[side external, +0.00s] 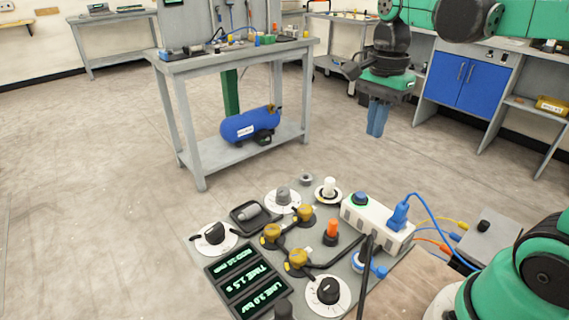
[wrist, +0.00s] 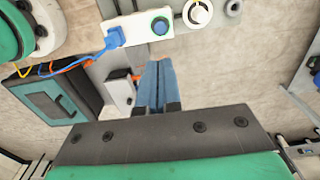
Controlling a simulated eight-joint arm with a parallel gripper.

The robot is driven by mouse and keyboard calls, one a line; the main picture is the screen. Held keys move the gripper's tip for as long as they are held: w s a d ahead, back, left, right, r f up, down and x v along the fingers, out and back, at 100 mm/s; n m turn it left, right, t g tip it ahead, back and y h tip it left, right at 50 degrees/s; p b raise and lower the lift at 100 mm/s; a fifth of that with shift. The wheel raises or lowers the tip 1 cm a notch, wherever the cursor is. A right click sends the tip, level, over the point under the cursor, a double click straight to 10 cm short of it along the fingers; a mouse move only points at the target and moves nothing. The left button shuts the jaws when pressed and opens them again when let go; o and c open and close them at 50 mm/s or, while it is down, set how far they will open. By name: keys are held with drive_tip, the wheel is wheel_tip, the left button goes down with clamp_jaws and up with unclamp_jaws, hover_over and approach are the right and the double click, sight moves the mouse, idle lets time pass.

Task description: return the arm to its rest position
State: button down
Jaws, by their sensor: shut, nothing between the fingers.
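My gripper (side external: 377,119) hangs from the green arm in the upper right of the side external view, fingers pointing down. Its blue fingers are together with nothing between them. It is in the air, well above and behind the control panel, touching nothing. In the wrist view the gripper (wrist: 157,68) shows as two blue fingers side by side with a thin dark line between them.
The control panel (side external: 325,204) holds dials, brass fittings, green displays and a white power strip (side external: 377,222) with a blue plug (side external: 399,217) and cables. A grey workbench (side external: 190,66) with a blue tank (side external: 250,124) below stands behind. Open floor lies around the gripper.

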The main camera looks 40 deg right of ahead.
drive_tip(key=a+f+n+t, duration=0.5)
drive_tip(key=a+n+t, duration=0.1)
drive_tip(key=n, duration=1.2)
drive_tip(key=shift+s+a+t, duration=0.3)
drive_tip(key=shift+s+t, duration=0.15)
drive_tip(key=shift+t, duration=0.15)
idle(0.9)
drive_tip(key=d+r+m+t+y, duration=0.1)
drive_tip(key=d+m+y, duration=0.2)
drive_tip(key=d+m, duration=0.5)
drive_tip(key=shift+m, duration=0.5)
drive_tip(key=shift+w+a+f, duration=0.1)
drive_tip(key=shift+a+f, duration=0.1)
drive_tip(key=shift+f, duration=1.65)
drive_tip(key=shift+a+f, duration=0.2)
drive_tip(key=shift+f, duration=1.6)
drive_tip(key=shift+f, duration=0.35)
